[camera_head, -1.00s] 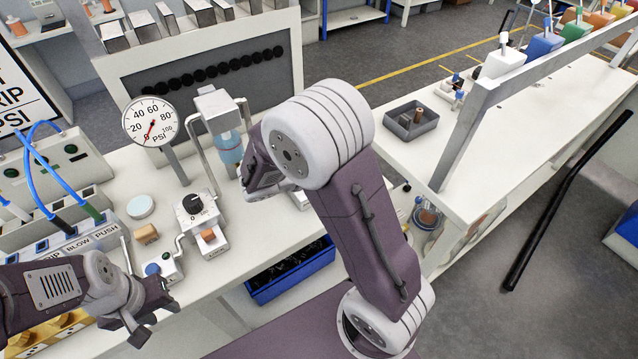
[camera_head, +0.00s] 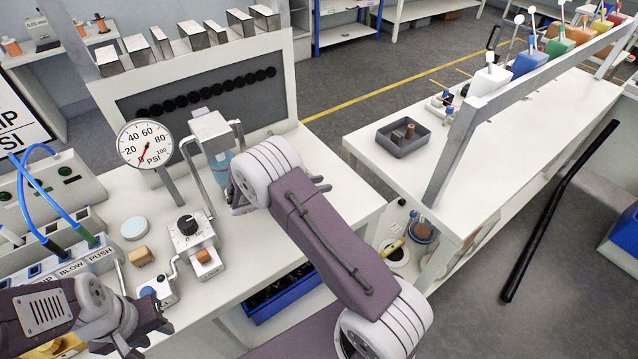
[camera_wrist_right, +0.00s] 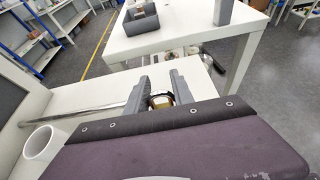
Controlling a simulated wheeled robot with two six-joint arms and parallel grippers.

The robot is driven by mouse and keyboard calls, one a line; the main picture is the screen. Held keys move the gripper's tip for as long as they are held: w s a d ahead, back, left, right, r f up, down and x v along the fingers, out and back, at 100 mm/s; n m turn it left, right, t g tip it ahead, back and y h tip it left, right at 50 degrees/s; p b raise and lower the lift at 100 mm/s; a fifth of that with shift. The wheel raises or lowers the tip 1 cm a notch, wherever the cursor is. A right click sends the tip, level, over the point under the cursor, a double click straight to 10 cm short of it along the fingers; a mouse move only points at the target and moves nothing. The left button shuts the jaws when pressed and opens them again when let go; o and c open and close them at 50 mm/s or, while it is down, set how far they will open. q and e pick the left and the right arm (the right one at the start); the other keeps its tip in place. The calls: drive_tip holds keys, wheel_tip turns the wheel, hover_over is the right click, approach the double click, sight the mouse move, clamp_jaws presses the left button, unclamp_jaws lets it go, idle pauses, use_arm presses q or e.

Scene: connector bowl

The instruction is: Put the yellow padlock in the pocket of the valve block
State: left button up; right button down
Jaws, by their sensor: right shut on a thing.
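My right gripper (camera_wrist_right: 160,90) is shut on a small yellowish thing, which looks like the yellow padlock (camera_wrist_right: 160,101); it is partly hidden between the fingers. In the head view my right gripper (camera_head: 322,184) is above the bench's right part, mostly behind its wrist, and the padlock cannot be made out. The valve block (camera_head: 190,230), pale with a black knob, stands on the bench to the left of it. An orange-brown piece shows at its front; whether this sits in the pocket I cannot tell. My left gripper (camera_head: 150,340) is at lower left, its jaw opening unclear.
A pressure gauge (camera_head: 146,144) and a bottle in a metal frame (camera_head: 218,165) stand behind the valve block. A tan block (camera_head: 140,256) and a pale disc (camera_head: 135,228) lie to its left. A grey tray (camera_head: 403,140) sits on the other table. The bench's right end is clear.

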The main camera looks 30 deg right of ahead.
drive_tip(key=shift+s+f, duration=0.1)
drive_tip(key=c, duration=1.1)
unclamp_jaws()
